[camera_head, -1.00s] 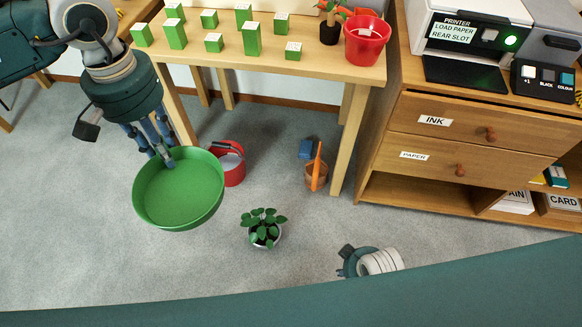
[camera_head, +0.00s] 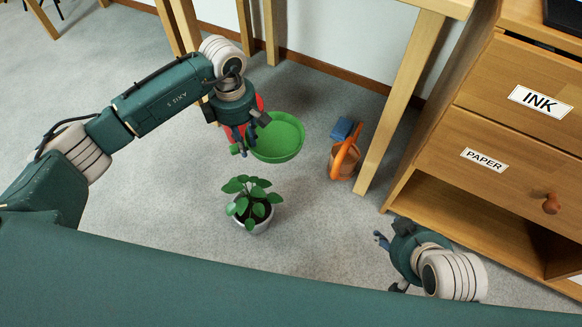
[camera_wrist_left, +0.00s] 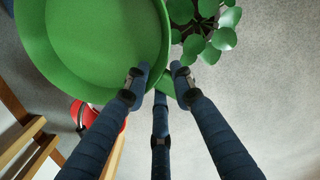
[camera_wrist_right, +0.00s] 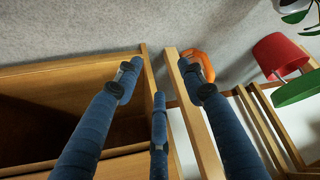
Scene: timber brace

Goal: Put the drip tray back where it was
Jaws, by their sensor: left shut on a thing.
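The drip tray, a round green dish (camera_head: 282,137), is near the floor behind the potted plant (camera_head: 252,205). My left gripper (camera_head: 241,149) is shut on the tray's rim at its left side. In the left wrist view the fingers meet at the edge of the tray (camera_wrist_left: 105,40), with the plant's leaves (camera_wrist_left: 210,35) close by. I cannot tell whether the tray touches the floor. My right gripper (camera_head: 381,240) is open and empty near the drawer cabinet. The tray's edge also shows in the right wrist view (camera_wrist_right: 298,90).
A red bucket (camera_wrist_right: 280,54) stands behind the tray, mostly hidden by my left gripper in the head view. An orange container (camera_head: 343,160) and a blue item (camera_head: 341,129) are right of the tray. Table legs (camera_head: 400,100) and the cabinet (camera_head: 470,195) bound the right side.

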